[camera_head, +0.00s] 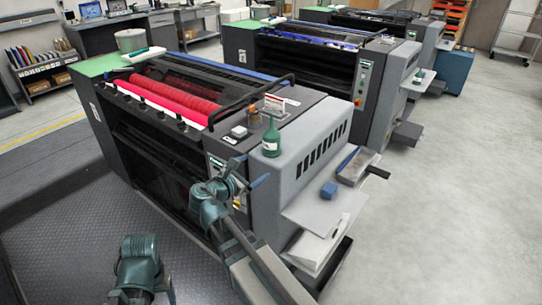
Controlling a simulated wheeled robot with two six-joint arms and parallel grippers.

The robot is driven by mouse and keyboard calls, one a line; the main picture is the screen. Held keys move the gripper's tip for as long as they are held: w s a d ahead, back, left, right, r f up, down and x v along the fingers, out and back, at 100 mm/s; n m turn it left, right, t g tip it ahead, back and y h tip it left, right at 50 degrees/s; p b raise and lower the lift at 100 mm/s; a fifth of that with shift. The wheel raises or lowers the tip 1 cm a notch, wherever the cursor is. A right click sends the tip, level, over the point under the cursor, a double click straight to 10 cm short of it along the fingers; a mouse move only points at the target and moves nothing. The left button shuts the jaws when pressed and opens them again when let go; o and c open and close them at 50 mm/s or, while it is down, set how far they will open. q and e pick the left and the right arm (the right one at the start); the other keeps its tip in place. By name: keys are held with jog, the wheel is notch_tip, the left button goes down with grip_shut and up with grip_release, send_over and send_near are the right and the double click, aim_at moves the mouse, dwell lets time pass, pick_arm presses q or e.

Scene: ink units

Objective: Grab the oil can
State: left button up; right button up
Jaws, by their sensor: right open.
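The oil can (271,139) is a small dark green bottle with a narrow spout and a pale label. It stands upright on the grey side cover of the nearest press. My right gripper (248,174) is open and empty, in front of the press's right end. In the picture it is just below and left of the can, and apart from it. Part of my left arm shows at the bottom left, but its jaws do not show.
The near press (330,140) has red rollers (170,97). A small sign (274,105) stands behind the can. A blue block (329,190) and a grey tray (357,168) are on the side shelf. A similar green bottle (420,74) stands on the second press. Floor at right is clear.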

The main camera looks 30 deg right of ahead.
aim_at(267, 143)
pick_arm(q)
notch_tip(267, 143, down, 3)
jog(key=shift+r+b, duration=0.1)
jog(key=shift+b, duration=0.6)
pick_arm(e)
jog(key=w+d+n, duration=0.1)
jog(key=w+d, duration=0.1)
jog(key=d, duration=0.1)
jog(key=w+d+r+n+t+h, duration=0.1)
jog(key=w+d+n, duration=0.1)
jog(key=d, duration=0.1)
jog(key=w+d+r+n+t+h, duration=0.1)
jog(key=w+d, duration=0.1)
jog(key=d, duration=0.1)
jog(key=shift+w+d+r+n, duration=0.2)
jog(key=shift+w+d+n, duration=0.2)
jog(key=x, duration=0.5)
jog(key=shift+w, duration=0.15)
grip_shut()
